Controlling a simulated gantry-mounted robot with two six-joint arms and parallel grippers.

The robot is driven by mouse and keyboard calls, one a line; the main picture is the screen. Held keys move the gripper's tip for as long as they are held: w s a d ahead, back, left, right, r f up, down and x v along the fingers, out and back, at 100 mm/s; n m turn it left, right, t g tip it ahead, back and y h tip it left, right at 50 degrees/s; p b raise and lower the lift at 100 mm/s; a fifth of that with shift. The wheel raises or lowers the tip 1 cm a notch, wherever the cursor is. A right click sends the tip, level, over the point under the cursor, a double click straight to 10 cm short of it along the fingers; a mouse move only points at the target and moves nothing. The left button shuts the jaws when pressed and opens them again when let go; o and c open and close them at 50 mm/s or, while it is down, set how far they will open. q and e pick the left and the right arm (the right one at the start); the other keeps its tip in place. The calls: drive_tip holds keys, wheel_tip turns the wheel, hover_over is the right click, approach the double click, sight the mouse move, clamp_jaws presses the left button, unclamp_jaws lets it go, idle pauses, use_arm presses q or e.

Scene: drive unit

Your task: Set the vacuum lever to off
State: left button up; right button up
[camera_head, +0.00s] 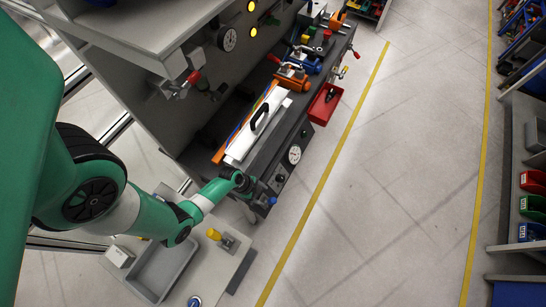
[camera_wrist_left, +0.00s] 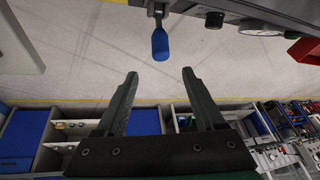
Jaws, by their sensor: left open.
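A lever with a blue handle (camera_wrist_left: 160,43) hangs from the front edge of the drive unit in the left wrist view. Its blue tip (camera_head: 272,200) also shows at the unit's near corner in the head view. I see no label that confirms it as the vacuum lever. My left gripper (camera_head: 245,184) is beside that corner. In the left wrist view my left gripper (camera_wrist_left: 161,74) is open and empty, its two dark fingers pointing toward the blue handle, which lies just beyond and between the fingertips without visible contact. My right gripper is not in view.
The drive unit's front carries a round gauge (camera_head: 294,154), black knobs and a red bin (camera_head: 325,103). Another lever has a red handle (camera_head: 193,77). A yellow-topped part (camera_head: 214,234) stands on a grey side table near my left arm. The floor in front is clear.

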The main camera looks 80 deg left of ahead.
sight(272, 200)
use_arm(q)
drive_tip(key=b+x, duration=0.6)
drive_tip(key=shift+f, duration=0.4)
drive_tip(key=b+x, duration=0.1)
drive_tip(key=x, duration=0.1)
drive_tip(key=b+x, duration=0.1)
drive_tip(key=x, duration=0.1)
drive_tip(key=shift+w+f, duration=0.2)
drive_tip(key=shift+w, duration=0.2)
clamp_jaws()
idle(0.4)
